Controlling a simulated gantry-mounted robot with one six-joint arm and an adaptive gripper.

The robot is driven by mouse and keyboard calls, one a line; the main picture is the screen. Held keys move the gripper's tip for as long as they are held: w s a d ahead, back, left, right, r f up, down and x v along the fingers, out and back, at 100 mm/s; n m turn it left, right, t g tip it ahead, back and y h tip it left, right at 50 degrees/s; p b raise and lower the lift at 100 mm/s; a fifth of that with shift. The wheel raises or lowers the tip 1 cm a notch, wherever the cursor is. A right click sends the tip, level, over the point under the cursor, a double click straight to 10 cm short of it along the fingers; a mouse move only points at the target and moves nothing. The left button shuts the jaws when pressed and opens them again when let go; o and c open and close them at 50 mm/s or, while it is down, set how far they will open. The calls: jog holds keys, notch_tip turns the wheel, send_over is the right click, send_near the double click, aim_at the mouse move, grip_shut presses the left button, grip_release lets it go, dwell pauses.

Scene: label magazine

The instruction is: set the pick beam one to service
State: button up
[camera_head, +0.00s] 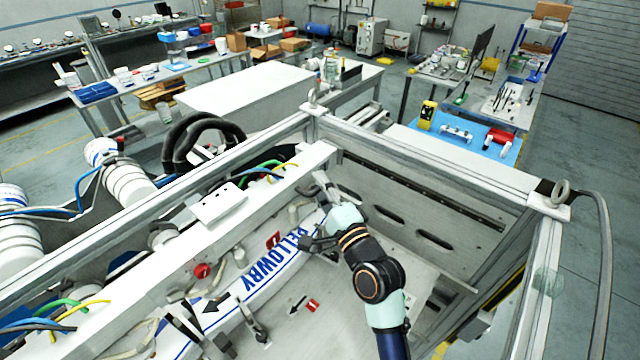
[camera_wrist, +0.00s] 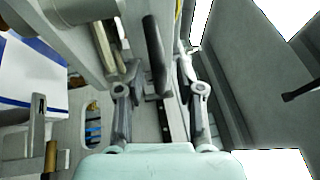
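A long white beam (camera_head: 220,205) with coloured cables runs diagonally across the machine frame in the head view. I take it for pick beam one, but no marking confirms this. My gripper (camera_head: 312,214) is at its right end, low beside the beam. In the wrist view my gripper (camera_wrist: 158,72) has its two fingers spread apart. A dark round bar (camera_wrist: 155,50), perhaps a handle, stands between the fingers, with gaps visible on both sides. Whether the bar belongs to the beam is hidden in the head view.
Grey frame rails (camera_head: 430,165) enclose the work area, and a slotted grey wall (camera_head: 400,215) stands close to the right of my gripper.

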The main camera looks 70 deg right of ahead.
jog(key=shift+w+d, duration=0.1)
jog(key=shift+w, duration=0.05)
grip_shut()
dwell(0.4)
